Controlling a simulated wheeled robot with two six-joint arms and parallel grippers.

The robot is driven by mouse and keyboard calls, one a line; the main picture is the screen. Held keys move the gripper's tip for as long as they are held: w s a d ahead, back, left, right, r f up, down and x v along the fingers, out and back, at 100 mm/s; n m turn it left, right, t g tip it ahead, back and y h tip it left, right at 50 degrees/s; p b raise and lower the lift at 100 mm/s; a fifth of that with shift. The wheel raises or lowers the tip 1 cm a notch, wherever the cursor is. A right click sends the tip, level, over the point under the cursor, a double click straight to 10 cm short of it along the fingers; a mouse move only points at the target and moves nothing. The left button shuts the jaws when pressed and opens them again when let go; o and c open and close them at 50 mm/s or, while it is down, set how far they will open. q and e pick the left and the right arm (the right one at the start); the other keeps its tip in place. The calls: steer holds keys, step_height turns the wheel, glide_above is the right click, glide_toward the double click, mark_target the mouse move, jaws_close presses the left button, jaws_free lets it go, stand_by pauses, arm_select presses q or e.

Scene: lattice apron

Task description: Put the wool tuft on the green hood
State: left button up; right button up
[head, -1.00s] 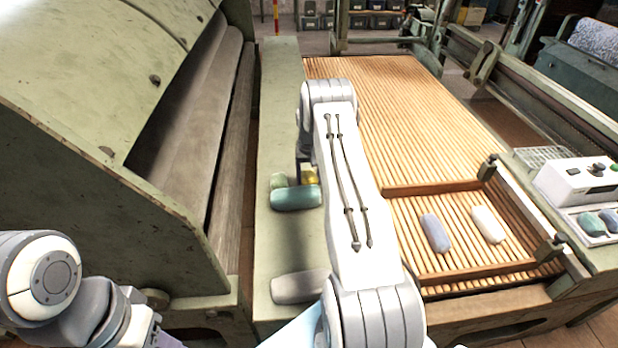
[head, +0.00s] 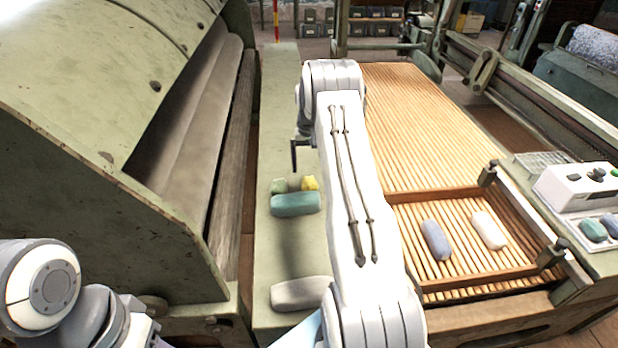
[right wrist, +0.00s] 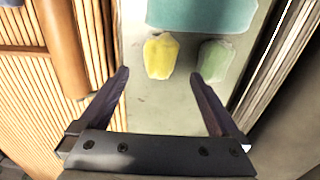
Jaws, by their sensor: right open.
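Two small wool tufts lie on the green bench top, a yellow one (head: 310,183) and a pale green one (head: 280,186), side by side behind a teal roll (head: 296,205). The right wrist view also shows the yellow tuft (right wrist: 160,57) and the green tuft (right wrist: 214,60). My right gripper (head: 296,152) is open and empty above the bench, its fingers spread to either side of the yellow tuft's line in the right wrist view (right wrist: 160,74). The large green hood (head: 70,110) of the machine fills the left. My left gripper is out of view.
A grey roll (head: 300,293) lies nearer on the bench. A slatted wooden bed (head: 420,110) is at right, with a blue-grey roll (head: 435,240) and a white roll (head: 489,230) inside a wooden frame. A white control box (head: 578,185) stands far right.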

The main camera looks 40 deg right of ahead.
mark_target(309, 181)
steer(key=a+r+n, duration=0.3)
steer(key=a+r, duration=0.7)
steer(key=a, duration=0.5)
steer(key=s+a+r+n, duration=0.2)
steer(key=s+a+r, duration=0.15)
steer(key=a, duration=0.55)
steer(key=s+a+r+n, duration=0.2)
steer(key=s+a, duration=0.3)
steer(key=a, duration=0.4)
steer(key=s+a+n, duration=0.3)
steer(key=s+a, duration=0.1)
steer(key=s, duration=0.8)
steer(key=s+a+n+y, duration=0.1)
steer(key=s+a+n, duration=0.2)
steer(key=s, duration=1)
steer(key=shift+s+a+f+n, duration=0.2)
steer(key=shift+a+n, duration=0.1)
steer(key=shift+a, duration=0.45)
steer(key=shift+r, duration=0.15)
